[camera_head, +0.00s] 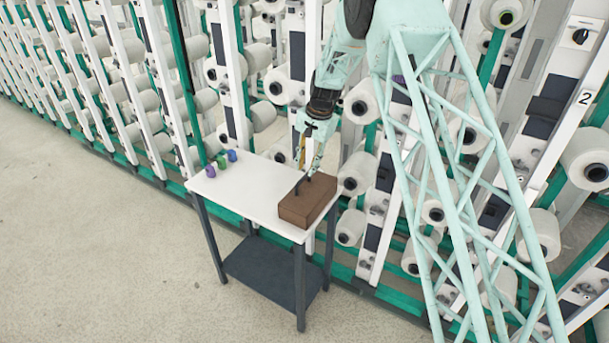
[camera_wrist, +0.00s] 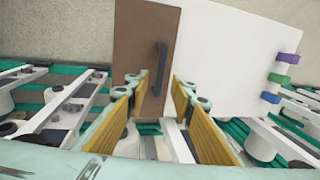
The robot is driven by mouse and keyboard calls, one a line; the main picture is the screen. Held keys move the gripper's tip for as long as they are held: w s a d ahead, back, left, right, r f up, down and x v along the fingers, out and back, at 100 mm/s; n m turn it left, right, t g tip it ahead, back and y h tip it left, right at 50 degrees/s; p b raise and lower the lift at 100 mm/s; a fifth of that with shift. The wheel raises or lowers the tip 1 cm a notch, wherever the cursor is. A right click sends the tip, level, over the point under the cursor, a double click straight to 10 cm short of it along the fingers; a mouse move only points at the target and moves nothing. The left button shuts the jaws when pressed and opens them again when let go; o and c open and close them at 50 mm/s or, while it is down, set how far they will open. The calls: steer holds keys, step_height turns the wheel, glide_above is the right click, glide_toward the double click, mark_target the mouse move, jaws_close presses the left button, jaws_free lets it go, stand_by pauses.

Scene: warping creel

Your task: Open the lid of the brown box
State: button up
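The brown box (camera_head: 307,203) sits on the right end of a small white-topped table, and its lid looks closed. In the wrist view the brown lid (camera_wrist: 135,45) shows from above, with a dark bar handle (camera_wrist: 160,68) near its right edge. My gripper (camera_head: 306,172) is just above the box in the head view. In the wrist view my gripper (camera_wrist: 157,92) is open, with its yellow-padded fingers apart on either side of the handle's near end. Nothing is held. I cannot tell how much height separates the fingertips from the handle.
The white tabletop (camera_head: 248,189) is mostly bare. A purple piece (camera_head: 210,171), a green piece (camera_head: 221,162) and a blue piece (camera_head: 232,155) stand at its left end. Creel frames with white yarn bobbins (camera_head: 356,173) stand close behind the table. The floor (camera_head: 110,240) in front is clear.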

mark_target(304, 177)
steer(key=shift+w+a+f, duration=0.15)
steer(key=shift+a+f, duration=0.05)
steer(key=shift+f, duration=0.95)
steer(key=shift+w+a+f, duration=0.1)
steer(key=shift+a+f, duration=0.1)
steer(key=shift+f, duration=0.9)
steer(key=shift+c, duration=0.8)
jaws_close()
